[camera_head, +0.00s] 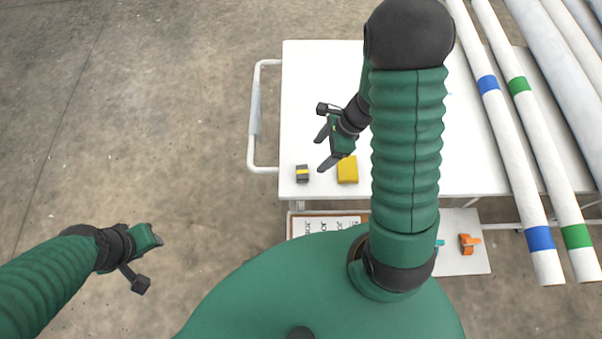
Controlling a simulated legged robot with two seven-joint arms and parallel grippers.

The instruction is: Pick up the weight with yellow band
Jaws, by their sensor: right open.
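The weight with the yellow band (302,173) is a small dark block near the front left corner of the white cart top (310,75). My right gripper (321,154) is open and empty. Its fingers point left and down in the picture, and in the picture they lie just above and to the right of the weight, apart from it. Its height over the cart top is hard to tell. My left gripper (154,238) is out over the floor at the left, away from the cart. Its fingers are seen edge-on, so its opening cannot be made out.
A yellow block (347,170) sits just right of the weight. Long white rolls with blue (540,238) and green bands lie along the right. A lower shelf (468,262) holds an orange tool (468,243). A white handle (252,120) sticks out on the cart's left side.

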